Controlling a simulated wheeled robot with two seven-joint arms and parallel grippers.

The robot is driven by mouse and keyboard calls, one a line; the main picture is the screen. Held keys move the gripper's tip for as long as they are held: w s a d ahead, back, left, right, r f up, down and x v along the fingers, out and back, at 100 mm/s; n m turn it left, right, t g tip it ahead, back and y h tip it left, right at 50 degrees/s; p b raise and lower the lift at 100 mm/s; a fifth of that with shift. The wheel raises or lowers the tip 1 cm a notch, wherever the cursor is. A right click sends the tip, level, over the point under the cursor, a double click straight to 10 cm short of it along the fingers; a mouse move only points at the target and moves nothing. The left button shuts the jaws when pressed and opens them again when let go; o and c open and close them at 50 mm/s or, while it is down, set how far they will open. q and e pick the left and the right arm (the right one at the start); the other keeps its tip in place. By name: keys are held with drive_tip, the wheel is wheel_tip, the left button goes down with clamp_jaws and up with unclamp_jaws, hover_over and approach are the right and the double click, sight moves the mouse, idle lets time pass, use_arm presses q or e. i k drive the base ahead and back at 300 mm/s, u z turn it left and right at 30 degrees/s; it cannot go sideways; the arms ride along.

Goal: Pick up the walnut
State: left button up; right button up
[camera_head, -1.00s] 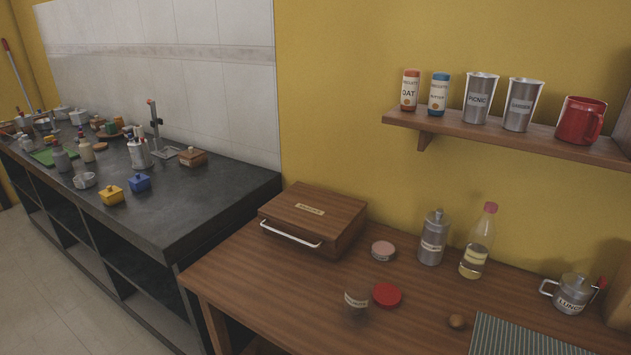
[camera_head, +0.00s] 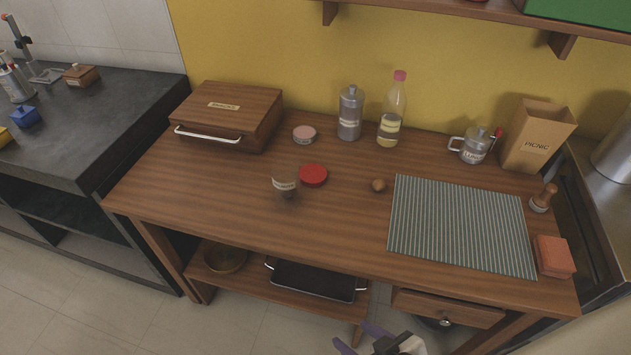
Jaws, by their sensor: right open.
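The walnut (camera_head: 379,185) is a small round brown thing on the wooden table, left of the striped mat and right of the red lid. It stands clear, with nothing touching it. My right gripper (camera_head: 356,334) shows at the bottom edge of the view, with purple fingers spread apart and nothing seen between them. It is in front of the table, well away from the walnut. Part of it is cut off by the frame edge. My left gripper is not in view.
Near the walnut are a red lid (camera_head: 313,175), a clear jar (camera_head: 286,187) and a blue striped mat (camera_head: 460,222). Behind stand a steel canister (camera_head: 350,114) and a bottle (camera_head: 391,118). A drawer (camera_head: 447,308) and a lower shelf with a black tray (camera_head: 312,280) lie below the tabletop.

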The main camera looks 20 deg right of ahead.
sight(379, 184)
drive_tip(key=k, duration=0.5)
drive_tip(key=u, duration=1.2)
drive_tip(key=i, duration=1.05)
drive_tip(key=z, duration=2.4)
